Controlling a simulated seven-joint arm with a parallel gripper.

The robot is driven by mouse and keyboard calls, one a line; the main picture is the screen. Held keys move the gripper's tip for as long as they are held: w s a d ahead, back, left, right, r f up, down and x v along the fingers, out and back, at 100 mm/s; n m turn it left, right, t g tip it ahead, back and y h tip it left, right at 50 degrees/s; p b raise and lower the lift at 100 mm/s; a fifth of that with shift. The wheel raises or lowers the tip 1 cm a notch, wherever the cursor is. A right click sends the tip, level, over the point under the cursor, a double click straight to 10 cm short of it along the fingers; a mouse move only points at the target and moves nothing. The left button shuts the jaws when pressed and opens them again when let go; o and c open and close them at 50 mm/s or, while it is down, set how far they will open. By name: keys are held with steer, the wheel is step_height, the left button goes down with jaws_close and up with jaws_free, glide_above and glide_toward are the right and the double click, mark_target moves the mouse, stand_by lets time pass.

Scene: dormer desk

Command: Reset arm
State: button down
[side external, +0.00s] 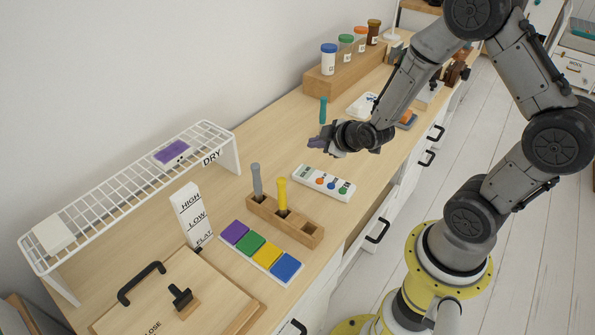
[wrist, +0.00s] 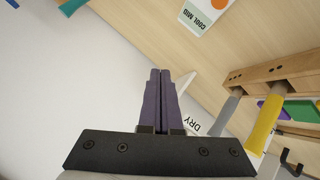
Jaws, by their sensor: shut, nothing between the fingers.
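My gripper (side external: 317,143) is shut and empty, held out above the desk with its purple-grey fingers pointing left in the side view. In the wrist view its fingers (wrist: 160,75) lie together with nothing between them. In the side view it is near a teal peg (side external: 323,110), which shows just behind it; whether they touch I cannot tell. The wooden peg block (side external: 300,229) stands nearer the front, apart from my gripper, with a grey peg (side external: 257,180) and a yellow peg (side external: 282,196) upright in it. The yellow peg also shows in the wrist view (wrist: 264,128).
A white wire rack marked DRY (side external: 120,190) stands along the wall. A white card with coloured dots (side external: 323,183) lies below my gripper. Coloured tiles (side external: 250,244) and a lidded wooden box (side external: 180,300) are in front. Capped jars (side external: 328,60) stand on a wooden riser behind.

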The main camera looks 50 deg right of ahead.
steer(key=a+r+t+y, duration=0.1)
steer(key=a+r, duration=0.1)
steer(key=r, duration=0.6)
steer(key=a+r+t, duration=0.1)
steer(key=a+r, duration=0.2)
steer(key=r, duration=0.6)
steer(key=s+a+r+m+y, duration=0.2)
steer(key=s+a+r, duration=0.3)
steer(key=s, duration=0.4)
steer(key=s+f+m+g, duration=0.3)
steer(key=s+g, duration=0.3)
steer(key=s, duration=0.7)
steer(key=shift+s+d+f+m, duration=0.25)
steer(key=shift+s+f+m, duration=0.05)
steer(key=shift+f+m, duration=0.1)
